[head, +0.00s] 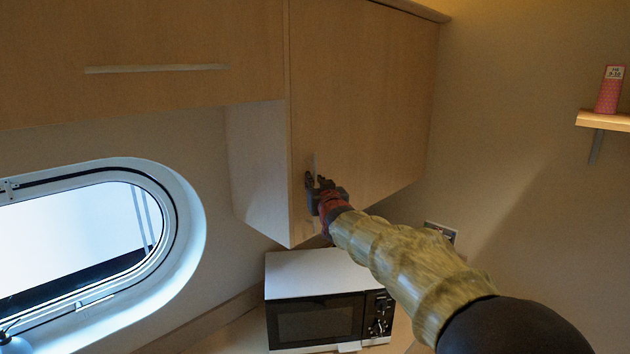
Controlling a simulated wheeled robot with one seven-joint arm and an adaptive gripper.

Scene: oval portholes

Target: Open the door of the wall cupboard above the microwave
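The wall cupboard door (365,90) is a plain light-wood panel above the white and black microwave (315,285). It looks shut, flush with the cupboard's pale side panel. A slim upright handle (312,162) shows near the door's lower left edge, its lower part hidden behind my gripper. My gripper (312,182) is at that handle, at the end of my arm reaching in from the lower right. Its dark fingers are small and overlap the handle, so I cannot tell whether they are open or closed around it.
A longer cupboard with a horizontal handle (157,68) adjoins on the left. An oval porthole (90,245) is below it. A wall shelf (603,121) with a red box (609,90) is at the far right. A wall socket (440,231) sits behind my arm.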

